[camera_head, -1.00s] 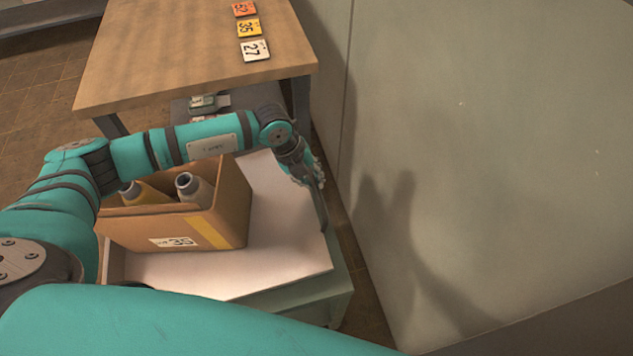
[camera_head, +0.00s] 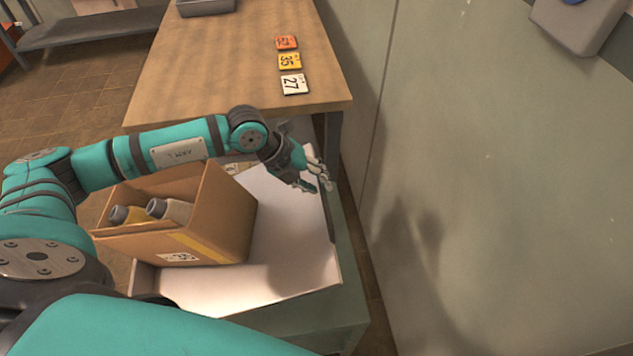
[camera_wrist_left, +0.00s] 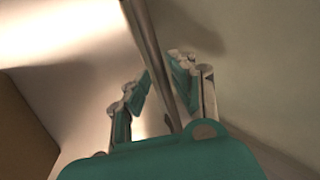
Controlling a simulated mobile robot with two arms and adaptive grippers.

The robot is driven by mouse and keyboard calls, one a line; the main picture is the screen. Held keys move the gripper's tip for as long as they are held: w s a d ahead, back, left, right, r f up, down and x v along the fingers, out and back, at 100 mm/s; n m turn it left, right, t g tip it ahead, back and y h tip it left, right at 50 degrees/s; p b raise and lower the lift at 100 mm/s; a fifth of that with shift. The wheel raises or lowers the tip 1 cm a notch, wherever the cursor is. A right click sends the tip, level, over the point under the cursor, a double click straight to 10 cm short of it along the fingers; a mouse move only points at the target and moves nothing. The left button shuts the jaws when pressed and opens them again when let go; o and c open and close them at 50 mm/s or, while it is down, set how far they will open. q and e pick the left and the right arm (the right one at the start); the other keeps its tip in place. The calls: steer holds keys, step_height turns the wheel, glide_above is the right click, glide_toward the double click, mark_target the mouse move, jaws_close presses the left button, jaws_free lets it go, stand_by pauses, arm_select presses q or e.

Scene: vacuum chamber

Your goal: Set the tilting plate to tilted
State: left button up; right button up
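The tilting plate (camera_head: 285,225) is a pale white tray with a raised rim on a green base (camera_head: 352,255). Its right side looks raised above the base, and it slopes down to the left. A cardboard box (camera_head: 225,210) with bottles stands on it, leaning left. My left gripper (camera_head: 318,180) is at the plate's far right edge. In the left wrist view, the open fingers (camera_wrist_left: 160,95) stand on either side of the plate's thin edge (camera_wrist_left: 152,45); I cannot tell whether they touch it. My right gripper is not in view.
A wooden table (camera_head: 215,75) with number cards (camera_head: 290,62) and a grey tray (camera_head: 205,6) stands behind the plate. A grey-green wall (camera_head: 500,200) is close on the right, with a narrow gap beside the base. A grey wall box (camera_head: 580,22) is at upper right.

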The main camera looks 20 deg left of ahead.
arm_select(q)
steer(key=shift+o, duration=0.8)
steer(key=v, duration=1.2)
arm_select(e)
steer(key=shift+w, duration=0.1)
